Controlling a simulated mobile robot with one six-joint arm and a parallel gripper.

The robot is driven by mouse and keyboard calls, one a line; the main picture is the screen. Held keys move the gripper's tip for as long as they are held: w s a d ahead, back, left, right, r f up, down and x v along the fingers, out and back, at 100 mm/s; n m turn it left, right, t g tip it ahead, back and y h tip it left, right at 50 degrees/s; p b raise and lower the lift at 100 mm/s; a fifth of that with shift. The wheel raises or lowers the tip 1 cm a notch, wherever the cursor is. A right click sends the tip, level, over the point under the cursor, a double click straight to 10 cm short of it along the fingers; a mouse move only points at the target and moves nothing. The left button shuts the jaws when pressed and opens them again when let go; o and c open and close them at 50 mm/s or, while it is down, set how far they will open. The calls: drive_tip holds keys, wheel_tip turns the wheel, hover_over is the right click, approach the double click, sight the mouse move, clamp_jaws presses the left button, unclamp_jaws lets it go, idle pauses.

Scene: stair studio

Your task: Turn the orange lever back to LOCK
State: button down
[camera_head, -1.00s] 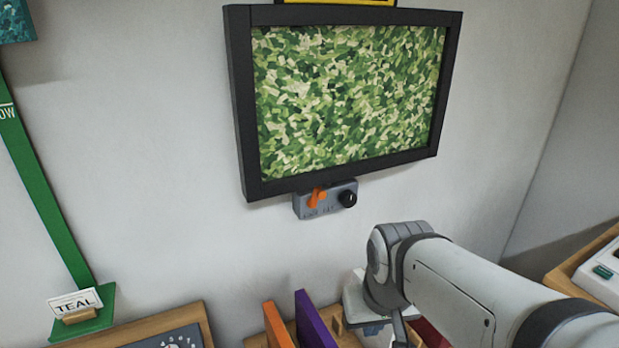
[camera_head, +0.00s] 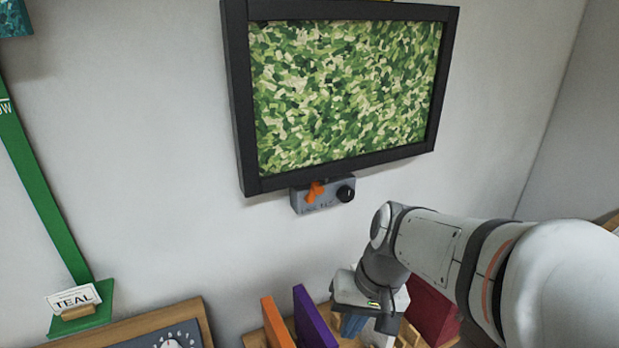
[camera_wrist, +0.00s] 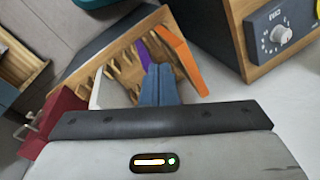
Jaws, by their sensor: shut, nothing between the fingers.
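The orange lever (camera_head: 315,190) sits on a small grey box (camera_head: 328,200) under the framed green picture, with a round black knob (camera_head: 346,193) at its right. The lever is tilted, its upper end leaning right. The small lettering under it is too blurred to read. My gripper (camera_head: 352,326) is below and to the right of the box, apart from it, pointing down over the wooden rack. In the wrist view its blue fingers (camera_wrist: 158,85) are together with nothing between them. The lever and its box are not in the wrist view.
The wooden rack (camera_wrist: 75,82) under my gripper holds an orange board (camera_head: 277,322), a purple board (camera_head: 314,318) and a red block (camera_head: 432,310). A dial panel (camera_wrist: 282,32) stands beside it. The wall around the lever box is clear.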

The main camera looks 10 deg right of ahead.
drive_tip(key=w+r+m+t+y, duration=0.15)
drive_tip(key=w+m+y, duration=0.35)
drive_tip(key=w+y, duration=0.55)
drive_tip(key=w+d+r+m+t+y+b, duration=0.1)
drive_tip(key=w+d+m+t+y, duration=0.1)
drive_tip(key=w+d+m+t, duration=0.4)
drive_tip(key=w+d+t, duration=0.5)
drive_tip(key=d+t, duration=0.1)
drive_tip(key=d, duration=0.2)
drive_tip(key=shift+w+r, duration=0.25)
drive_tip(key=shift+r, duration=0.05)
drive_tip(key=shift+d, duration=0.1)
drive_tip(key=p, duration=0.2)
approach(314, 194)
drive_tip(key=w+d+r, duration=0.1)
drive_tip(key=w+d, duration=0.1)
drive_tip(key=w, duration=0.1)
drive_tip(key=shift+w+a+r+p, duration=0.15)
drive_tip(key=shift+a+r, duration=0.15)
drive_tip(key=shift+a, duration=0.45)
drive_tip(key=shift+a+r+p, duration=0.2)
drive_tip(key=shift+a+r, duration=0.15)
drive_tip(key=shift+a, duration=0.35)
drive_tip(key=shift+w+a+r+p, duration=0.15)
drive_tip(key=shift+a+r, duration=0.15)
drive_tip(key=shift+a, duration=0.45)
